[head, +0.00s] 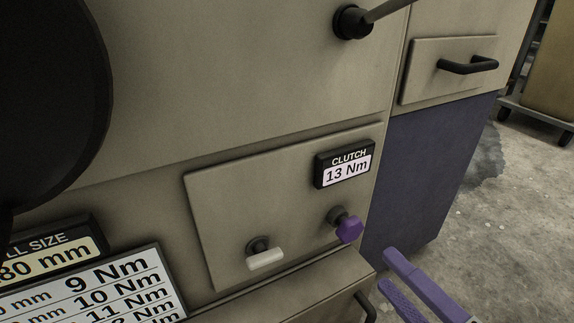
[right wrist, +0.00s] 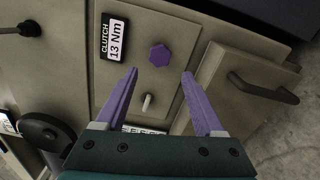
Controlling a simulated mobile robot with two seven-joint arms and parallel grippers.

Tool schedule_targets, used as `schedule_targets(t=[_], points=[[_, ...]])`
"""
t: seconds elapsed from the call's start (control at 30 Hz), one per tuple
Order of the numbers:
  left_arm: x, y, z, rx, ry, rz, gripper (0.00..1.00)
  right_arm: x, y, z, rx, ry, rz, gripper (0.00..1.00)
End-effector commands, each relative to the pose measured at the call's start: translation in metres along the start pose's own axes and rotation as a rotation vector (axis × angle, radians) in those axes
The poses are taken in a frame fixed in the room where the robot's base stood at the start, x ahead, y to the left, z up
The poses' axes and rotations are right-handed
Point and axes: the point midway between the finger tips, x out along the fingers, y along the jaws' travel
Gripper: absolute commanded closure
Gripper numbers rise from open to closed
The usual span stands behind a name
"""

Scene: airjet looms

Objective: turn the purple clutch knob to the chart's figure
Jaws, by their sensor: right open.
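The purple clutch knob (head: 349,229) sits on a dark stem on the beige panel, below the clutch display (head: 345,169), which reads 13 Nm. The knob also shows in the right wrist view (right wrist: 159,55), ahead of the fingertips, with the display (right wrist: 114,38) beside it. My right gripper (head: 392,269) has purple fingers, is open and empty, and is below and right of the knob, apart from it. In the right wrist view its fingers (right wrist: 160,72) are spread wide. The chart (head: 95,290) at lower left is cut off; it lists 9, 10 and 11 Nm. My left gripper is not in view.
A white handle-like knob (head: 266,259) sits left of the purple knob on the same panel. A roll-size display (head: 50,251) is partly cut off at left. A drawer with a black handle (head: 467,65) is at upper right. Grey floor (head: 510,210) is open at right.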

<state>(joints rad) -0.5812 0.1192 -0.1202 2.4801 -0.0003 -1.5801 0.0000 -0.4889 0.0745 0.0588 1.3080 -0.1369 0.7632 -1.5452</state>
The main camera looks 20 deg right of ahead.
Motion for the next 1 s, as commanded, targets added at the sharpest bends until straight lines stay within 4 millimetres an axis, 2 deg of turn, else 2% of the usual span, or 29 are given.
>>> schedule_targets(t=[0.53, 0.9, 1.0], points=[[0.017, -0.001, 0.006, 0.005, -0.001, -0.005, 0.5, 0.067, -0.001, 0.0, 0.001, 0.001, 0.002, 0.3], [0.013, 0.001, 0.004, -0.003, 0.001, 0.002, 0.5, 0.066, 0.0, 0.001, 0.002, 0.0, -0.001, 0.3], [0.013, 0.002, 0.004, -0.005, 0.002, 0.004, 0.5, 0.066, 0.0, 0.001, 0.002, 0.0, -0.001, 0.39]])
